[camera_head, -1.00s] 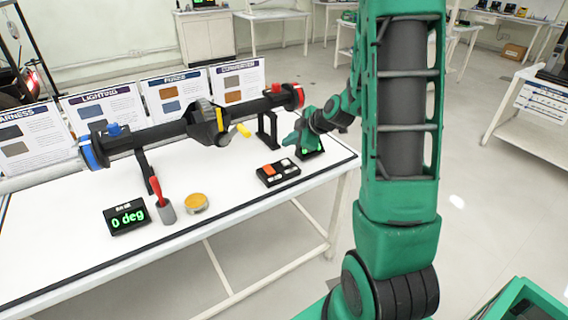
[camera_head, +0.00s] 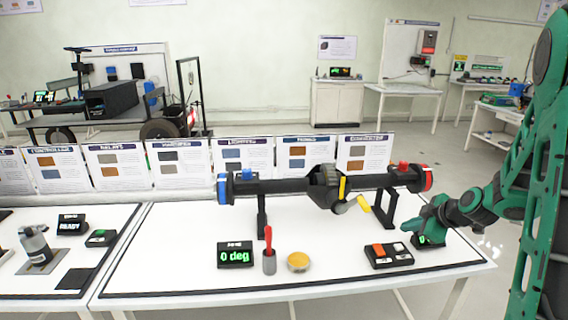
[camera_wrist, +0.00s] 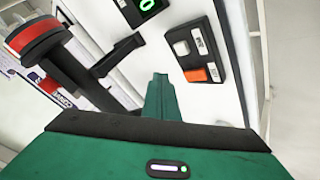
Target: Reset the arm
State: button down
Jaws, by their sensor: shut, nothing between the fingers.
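My green arm comes in from the right edge in the head view, and my gripper (camera_head: 415,226) hangs over the right end of the white table (camera_head: 180,262). It is near the right red end of the black axle assembly (camera_head: 300,187) and just above and right of the black switch box (camera_head: 388,255). In the wrist view, the gripper's green fingers (camera_wrist: 160,95) are together with nothing between them. The switch box (camera_wrist: 197,60) with white and orange buttons lies to their right, and the axle's red end (camera_wrist: 38,42) shows at the left.
A second table (camera_head: 40,285) adjoins at left.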

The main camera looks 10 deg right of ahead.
jog(key=s+a+r+m+g, duration=0.1)
jog(key=s+m, duration=0.4)
jog(key=s, duration=0.7)
jog(key=s+a+r+m+g+h, duration=0.1)
jog(key=s+r+m+g, duration=0.3)
jog(key=s, duration=0.8)
jog(key=s+a+r+m+g, duration=0.2)
jog(key=s+m, duration=0.6)
jog(key=s, duration=0.4)
jog(key=shift+a+r+g+h, duration=0.35)
jog(key=shift+r+g, duration=0.3)
jog(key=shift+g, duration=0.25)
jog(key=shift+w, duration=0.1)
jog(key=shift+w+f, duration=0.25)
jog(key=shift+w, duration=0.35)
